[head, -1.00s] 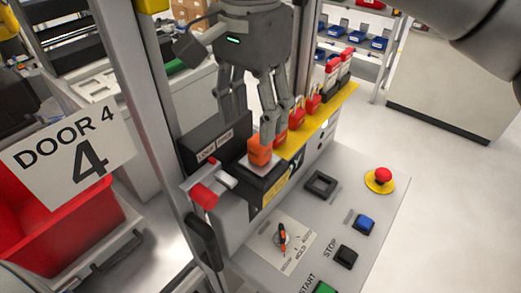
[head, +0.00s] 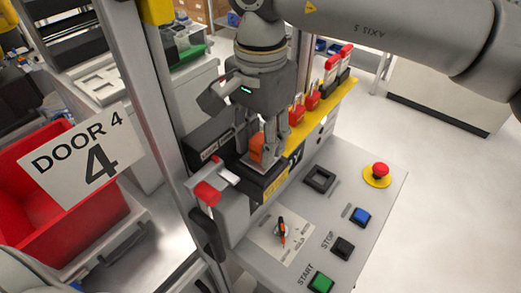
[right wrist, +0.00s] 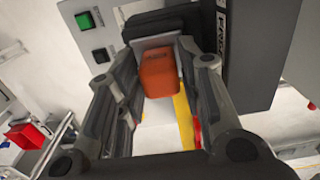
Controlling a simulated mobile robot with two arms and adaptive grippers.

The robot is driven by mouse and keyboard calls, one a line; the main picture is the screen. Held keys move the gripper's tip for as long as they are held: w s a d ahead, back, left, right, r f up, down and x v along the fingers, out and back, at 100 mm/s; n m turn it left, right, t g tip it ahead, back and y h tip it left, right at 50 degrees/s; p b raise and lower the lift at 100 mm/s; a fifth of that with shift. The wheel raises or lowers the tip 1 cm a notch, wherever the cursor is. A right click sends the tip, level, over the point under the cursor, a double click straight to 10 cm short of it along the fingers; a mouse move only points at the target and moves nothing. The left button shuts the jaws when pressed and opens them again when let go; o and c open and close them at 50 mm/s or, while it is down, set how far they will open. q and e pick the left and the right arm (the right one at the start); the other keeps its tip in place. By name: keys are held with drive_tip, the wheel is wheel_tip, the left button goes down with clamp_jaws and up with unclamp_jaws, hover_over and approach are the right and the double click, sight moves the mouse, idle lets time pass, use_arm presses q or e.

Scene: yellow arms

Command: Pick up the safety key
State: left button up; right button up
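The safety key is an orange block (head: 257,147) seated in the dark lock box (head: 213,150) by the door frame. It also shows in the right wrist view, upper middle (right wrist: 160,74). My right gripper (head: 260,150) points down over it, with a finger on either side of the key. In the right wrist view the fingers stand apart, with a gap visible beside the key, so the gripper looks open around it. The key's lower part is hidden in the slot. My left gripper is not in view.
A red-handled latch (head: 207,193) sits close to the lock box on the left. Red padlocks (head: 312,97) stand along the yellow strip behind. The panel has a rotary switch (head: 281,230), a green button (head: 321,282) and an emergency stop (head: 380,169). A red bin (head: 60,225) is at left.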

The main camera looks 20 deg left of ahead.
drive_tip(key=c, duration=0.6)
drive_tip(key=shift+o, duration=0.2)
